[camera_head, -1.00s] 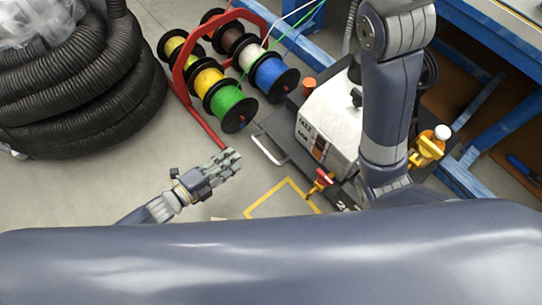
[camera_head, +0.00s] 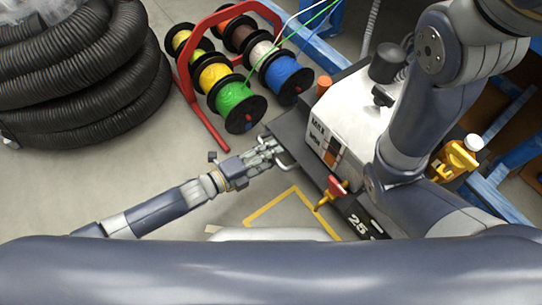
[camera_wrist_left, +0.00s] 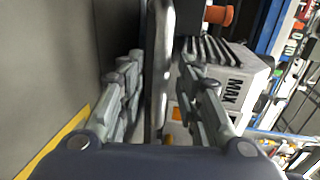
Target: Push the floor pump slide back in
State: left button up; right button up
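The floor pump is a white-grey boxy unit (camera_head: 338,118), also seen in the wrist view (camera_wrist_left: 235,80), on a dark flat slide (camera_head: 290,128) low above the floor. A pale metal handle (camera_head: 287,163) sticks out from the slide's left edge. My left gripper (camera_head: 268,153) is at this handle, fingers pointing toward the slide.
A red rack (camera_head: 182,85) with several coloured cable spools stands behind my left gripper. Black coiled hose (camera_head: 85,90) lies at the far left. A yellow bottle (camera_head: 455,160) stands at right near blue framing. A red-handled valve (camera_head: 333,190) sits at the slide's front, beside yellow floor tape (camera_head: 262,212).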

pick_arm(q)
jog(key=shift+w+d, duration=0.25)
jog(key=shift+d, duration=0.1)
jog(key=shift+c, duration=0.2)
grip_shut()
